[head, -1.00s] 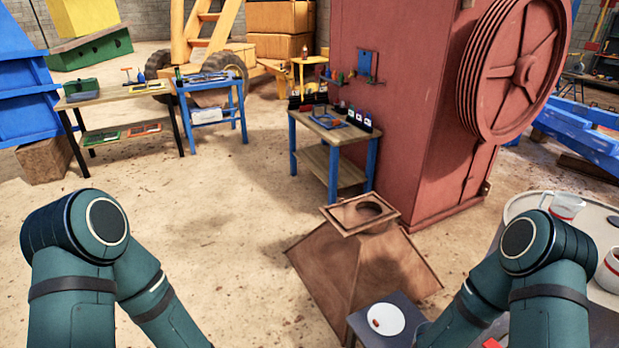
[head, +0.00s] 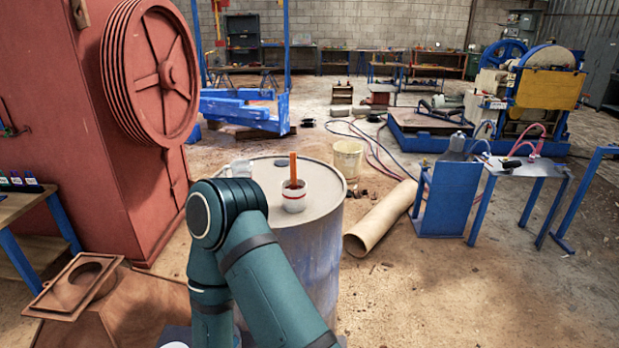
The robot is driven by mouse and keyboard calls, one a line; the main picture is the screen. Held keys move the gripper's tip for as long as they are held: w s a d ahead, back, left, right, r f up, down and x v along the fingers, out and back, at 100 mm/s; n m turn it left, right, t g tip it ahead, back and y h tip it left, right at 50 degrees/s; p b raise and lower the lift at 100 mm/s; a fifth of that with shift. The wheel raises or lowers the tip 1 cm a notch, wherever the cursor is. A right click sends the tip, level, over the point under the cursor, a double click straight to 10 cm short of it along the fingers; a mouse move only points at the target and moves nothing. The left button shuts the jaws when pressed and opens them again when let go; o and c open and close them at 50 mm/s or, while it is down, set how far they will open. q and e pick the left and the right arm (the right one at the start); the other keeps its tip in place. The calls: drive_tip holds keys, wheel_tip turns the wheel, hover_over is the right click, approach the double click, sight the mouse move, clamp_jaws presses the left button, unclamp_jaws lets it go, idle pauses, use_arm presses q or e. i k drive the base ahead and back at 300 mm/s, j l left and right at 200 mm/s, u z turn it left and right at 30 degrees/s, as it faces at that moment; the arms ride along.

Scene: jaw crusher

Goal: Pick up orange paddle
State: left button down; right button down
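The orange paddle (head: 293,168) stands nearly upright in a white mug with a red band (head: 293,201). Its lower end is hidden inside the mug. The mug sits on top of a grey drum (head: 318,235). One of my arms, with its elbow bent, covers the left front of the drum in the picture. Neither of my grippers is in view, so I cannot see whether they are open or shut.
A clear cup (head: 238,169) stands on the drum behind my elbow. A red crusher body with a big wheel (head: 152,72) is at left. A cardboard tube (head: 380,217) and a cream bucket (head: 347,158) are right of the drum. Floor at the front right is clear.

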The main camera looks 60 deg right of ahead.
sight(293, 155)
drive_tip(key=z, duration=1.7)
